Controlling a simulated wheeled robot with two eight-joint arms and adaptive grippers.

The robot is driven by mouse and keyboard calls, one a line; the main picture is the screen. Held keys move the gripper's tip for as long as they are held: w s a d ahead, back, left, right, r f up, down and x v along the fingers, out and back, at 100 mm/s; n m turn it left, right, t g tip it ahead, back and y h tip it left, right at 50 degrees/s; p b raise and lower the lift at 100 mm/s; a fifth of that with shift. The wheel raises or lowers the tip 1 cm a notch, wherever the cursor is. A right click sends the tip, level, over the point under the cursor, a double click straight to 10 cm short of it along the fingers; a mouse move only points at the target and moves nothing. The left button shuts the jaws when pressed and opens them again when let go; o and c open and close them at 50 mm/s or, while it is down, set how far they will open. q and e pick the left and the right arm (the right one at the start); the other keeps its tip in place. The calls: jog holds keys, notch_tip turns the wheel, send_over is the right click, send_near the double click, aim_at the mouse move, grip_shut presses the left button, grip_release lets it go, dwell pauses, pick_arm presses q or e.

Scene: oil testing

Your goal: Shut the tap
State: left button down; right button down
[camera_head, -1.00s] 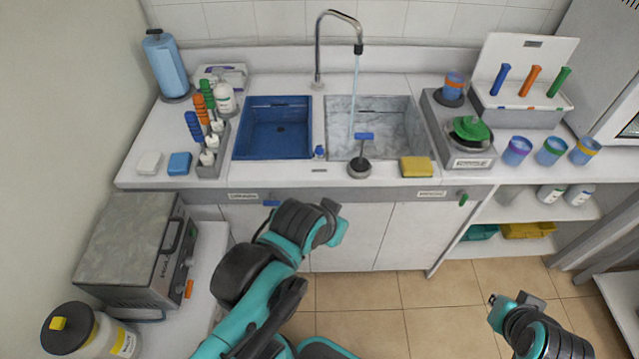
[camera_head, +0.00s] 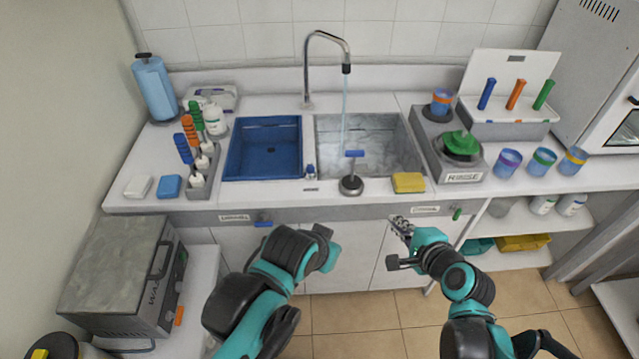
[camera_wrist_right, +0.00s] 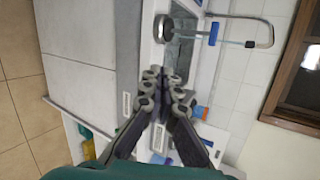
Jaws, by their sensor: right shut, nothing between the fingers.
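The silver gooseneck tap (camera_head: 326,45) stands behind the sinks. A thin stream of water (camera_head: 345,95) runs from its spout into the grey right sink (camera_head: 385,150). A blue-topped lever (camera_head: 354,153) stands upright on a round dark base (camera_head: 351,186) at that sink's front edge. The tap (camera_wrist_right: 245,17) and blue lever top (camera_wrist_right: 213,34) also show in the right wrist view. My right gripper (camera_head: 400,224) is shut and empty, in front of the counter, below and right of the lever, apart from it. My left gripper (camera_head: 325,245) is in front of the cabinet; its fingers are hidden.
A yellow sponge (camera_head: 408,182) lies right of the lever base. A blue sink (camera_head: 262,150) is to the left. The rinse unit (camera_head: 462,177), with a green item (camera_head: 460,143) on it, stands at right. The counter's front edge (camera_head: 375,212) lies near my right gripper.

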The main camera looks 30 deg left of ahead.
jog(key=a+f+m+y, duration=0.4)
jog(key=a+m, duration=0.5)
jog(key=a, duration=0.4)
jog(key=shift+b, duration=0.4)
jog(key=shift+f, duration=0.1)
jog(key=b, duration=0.3)
send_near(310, 169)
jog(key=shift+w+a+f, duration=2.1)
jog(key=shift+f, duration=0.05)
jog(key=shift+w+r+m+p, duration=0.15)
jog(key=shift+r+m+p, duration=0.2)
jog(key=shift+p, duration=0.4)
